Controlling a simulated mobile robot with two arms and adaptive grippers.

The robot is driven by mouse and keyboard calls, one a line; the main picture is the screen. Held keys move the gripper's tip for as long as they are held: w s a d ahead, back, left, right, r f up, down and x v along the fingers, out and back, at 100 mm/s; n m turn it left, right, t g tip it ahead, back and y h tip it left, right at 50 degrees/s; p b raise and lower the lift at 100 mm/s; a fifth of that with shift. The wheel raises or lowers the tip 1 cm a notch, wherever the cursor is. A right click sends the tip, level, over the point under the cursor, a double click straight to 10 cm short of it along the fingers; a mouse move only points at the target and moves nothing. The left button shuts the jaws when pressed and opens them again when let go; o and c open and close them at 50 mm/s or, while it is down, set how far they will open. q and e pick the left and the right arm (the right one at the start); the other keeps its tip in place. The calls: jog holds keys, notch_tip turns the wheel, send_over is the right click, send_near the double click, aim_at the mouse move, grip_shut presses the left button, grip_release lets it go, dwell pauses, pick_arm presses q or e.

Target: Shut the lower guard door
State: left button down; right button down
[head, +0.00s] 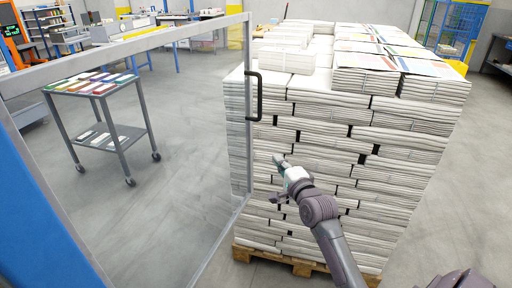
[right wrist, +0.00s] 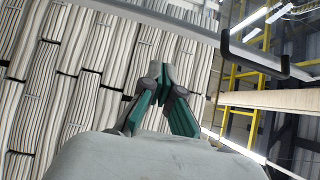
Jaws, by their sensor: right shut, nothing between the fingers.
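The guard door (head: 150,42) is a grey metal frame with a clear panel. It stands open in the head view, reaching from the blue post at the left toward the newspaper stack. A black bar handle (head: 257,95) is on its far upright. My right gripper (head: 278,160) is shut and empty, below and to the right of the handle and apart from it. In the right wrist view, the shut green fingers (right wrist: 165,82) point toward the stack, and the handle (right wrist: 265,62) is to their upper right. My left gripper is not in view.
A tall stack of bundled newspapers (head: 400,190) on a wooden pallet (head: 300,266) stands close behind the gripper and door edge. A blue post (head: 35,215) is at the left. A grey cart (head: 125,140) shows through the panel. Floor at the right is clear.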

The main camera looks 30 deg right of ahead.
jog(key=w, duration=1.1)
jog(key=shift+w+a, duration=0.3)
jog(key=shift+a, duration=0.1)
